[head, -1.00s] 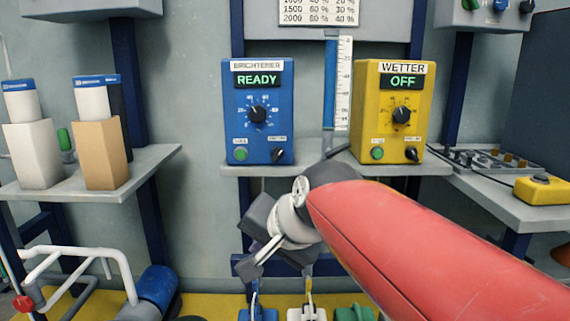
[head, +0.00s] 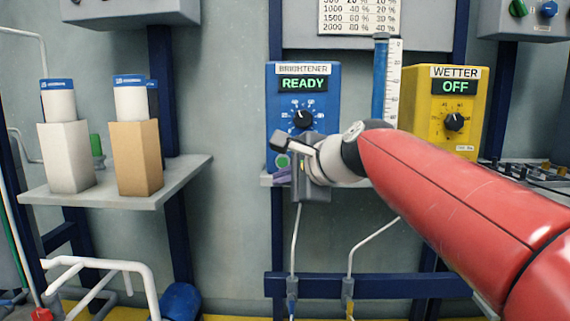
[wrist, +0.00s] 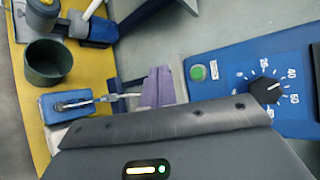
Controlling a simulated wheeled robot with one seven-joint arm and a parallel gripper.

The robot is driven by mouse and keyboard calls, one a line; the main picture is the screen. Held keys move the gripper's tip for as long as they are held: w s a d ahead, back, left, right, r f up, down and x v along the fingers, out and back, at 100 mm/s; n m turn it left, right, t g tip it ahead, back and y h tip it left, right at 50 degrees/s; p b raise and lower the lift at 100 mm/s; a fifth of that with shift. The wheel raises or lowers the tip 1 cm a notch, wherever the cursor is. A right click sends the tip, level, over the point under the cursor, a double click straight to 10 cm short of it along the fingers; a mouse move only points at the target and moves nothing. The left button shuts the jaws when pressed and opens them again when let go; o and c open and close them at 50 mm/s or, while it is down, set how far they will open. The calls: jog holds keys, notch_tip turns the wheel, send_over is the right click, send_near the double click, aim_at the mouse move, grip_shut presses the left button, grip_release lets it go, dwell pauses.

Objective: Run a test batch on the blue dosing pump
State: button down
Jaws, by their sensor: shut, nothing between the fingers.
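The blue dosing pump (head: 329,110), labelled BRIGHTENER, stands on a grey shelf, and its green display reads READY. Its black dial (head: 303,119) is in clear view. Its green button (head: 283,161) shows just beside my gripper (head: 281,173), whose head covers the pump's lower front. In the wrist view the pump (wrist: 232,66) is at the right with its green button (wrist: 197,72) and dial (wrist: 268,90). My gripper's purple fingers (wrist: 158,84) are together and empty, left of the button and apart from it. The pump's lower right switch is hidden.
A yellow WETTER pump (head: 467,105) reading OFF stands to the right, partly behind my red arm. A left shelf (head: 185,178) holds two boxes with bottles. Open space lies between the shelves.

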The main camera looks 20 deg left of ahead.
jog(key=p, duration=0.3)
send_near(278, 165)
jog(key=a+f, duration=0.3)
jog(key=a, duration=0.1)
jog(key=shift+w+a+p, duration=0.15)
jog(key=shift+w+p, duration=0.3)
jog(key=shift+w, duration=0.4)
jog(key=shift+w, duration=0.1)
dwell(0.9)
jog(key=shift+w+a+p, duration=0.1)
jog(key=shift+w+p, duration=0.2)
jog(key=shift+p, duration=0.1)
jog(key=shift+w+a+p, duration=0.1)
jog(key=shift+w+p, duration=0.3)
jog(key=shift+w, duration=0.1)
dwell(0.5)
jog(key=shift+s, duration=0.15)
jog(key=shift+s+d+b, duration=0.2)
jog(key=shift+s+b, duration=0.3)
jog(key=shift+s, duration=0.25)
jog(key=shift+s, duration=0.1)
